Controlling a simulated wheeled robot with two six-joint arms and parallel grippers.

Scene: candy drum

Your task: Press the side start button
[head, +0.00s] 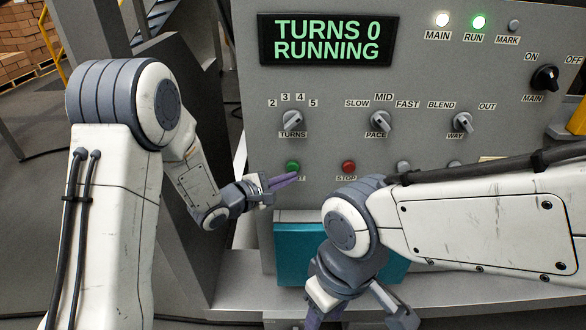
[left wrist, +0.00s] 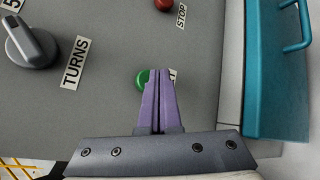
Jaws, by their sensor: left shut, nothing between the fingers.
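The green start button (head: 292,166) sits on the grey control panel (head: 330,110), left of the red stop button (head: 348,167). My left gripper (head: 296,177) is shut and empty, its purple fingertips at the green button's lower edge and over most of its label. In the left wrist view, the shut fingers (left wrist: 160,74) overlap part of the green button (left wrist: 142,79); I cannot tell whether they touch it. The display (head: 326,39) reads TURNS 0 RUNNING. My right gripper (head: 358,318) hangs low with its fingers apart, partly cut off by the frame edge.
The TURNS (head: 292,120), PACE (head: 380,121) and WAY (head: 463,122) knobs are above the buttons. The MAIN lamp (head: 442,20) and green RUN lamp (head: 479,22) are lit. A teal drawer (head: 298,255) is below, partly behind my right arm.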

